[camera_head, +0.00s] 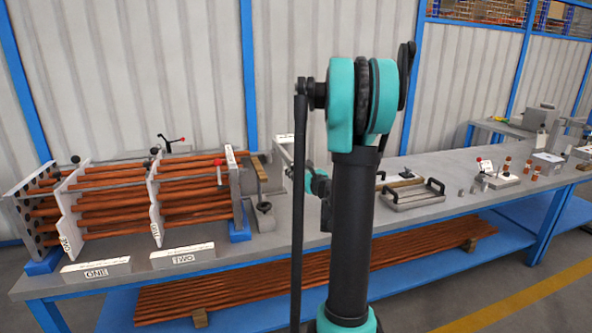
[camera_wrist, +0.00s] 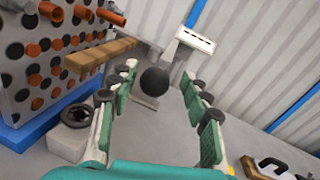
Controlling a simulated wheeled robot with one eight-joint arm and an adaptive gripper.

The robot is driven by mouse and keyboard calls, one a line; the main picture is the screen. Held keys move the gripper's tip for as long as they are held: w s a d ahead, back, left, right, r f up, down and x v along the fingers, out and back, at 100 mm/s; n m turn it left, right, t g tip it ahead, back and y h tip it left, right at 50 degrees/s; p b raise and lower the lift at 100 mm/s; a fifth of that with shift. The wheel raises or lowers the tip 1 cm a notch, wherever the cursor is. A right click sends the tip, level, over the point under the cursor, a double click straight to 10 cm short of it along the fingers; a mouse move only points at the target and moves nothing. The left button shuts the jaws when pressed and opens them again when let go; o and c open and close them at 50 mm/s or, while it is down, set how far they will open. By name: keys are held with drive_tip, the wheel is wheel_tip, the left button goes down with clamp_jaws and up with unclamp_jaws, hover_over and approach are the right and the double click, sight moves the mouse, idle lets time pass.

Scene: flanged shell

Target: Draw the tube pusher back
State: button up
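A black ball knob (camera_wrist: 155,81) shows in the wrist view, in front of a grey upright with a white labelled plate (camera_wrist: 195,40). I take it to be the tube pusher's handle, but its link to a pusher is not clear. My gripper (camera_wrist: 158,72) is open, with one finger on each side of the knob and visible gaps between. The tube bundle (camera_head: 195,195) sits in the flanged shell at the left of the head view. In the head view my arm hides most of the knob area and the gripper.
A wooden bar (camera_wrist: 100,55) sticks out from the tube sheet (camera_wrist: 40,60), left of my gripper. A small block with a black ring (camera_wrist: 75,116) stands near the left finger. A tray with black handles (camera_head: 414,195) lies on the bench to the right.

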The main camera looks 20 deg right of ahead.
drive_tip(key=s+d, duration=0.2)
drive_tip(key=s, duration=0.9)
drive_tip(key=shift+s+d, duration=0.15)
drive_tip(key=shift+s, duration=0.25)
drive_tip(key=s+a+f+n+g+y, duration=0.1)
drive_tip(key=s+a+f+n+g, duration=0.4)
drive_tip(key=a+n, duration=0.3)
drive_tip(key=s+a+f+n+g+y, duration=0.1)
drive_tip(key=s+a+f+n+g, duration=0.25)
drive_tip(key=a+f+n, duration=0.4)
drive_tip(key=s+f+n+g+h, duration=0.2)
drive_tip(key=s+f+n, duration=0.1)
drive_tip(key=s+n, duration=0.4)
drive_tip(key=s+d+f+n+g+h, duration=0.1)
drive_tip(key=s+f+n+g+h, duration=0.2)
drive_tip(key=s+n, duration=0.5)
drive_tip(key=shift+s+d+f+n, duration=0.2)
drive_tip(key=shift+f+n, duration=0.35)
drive_tip(key=shift+f, duration=0.05)
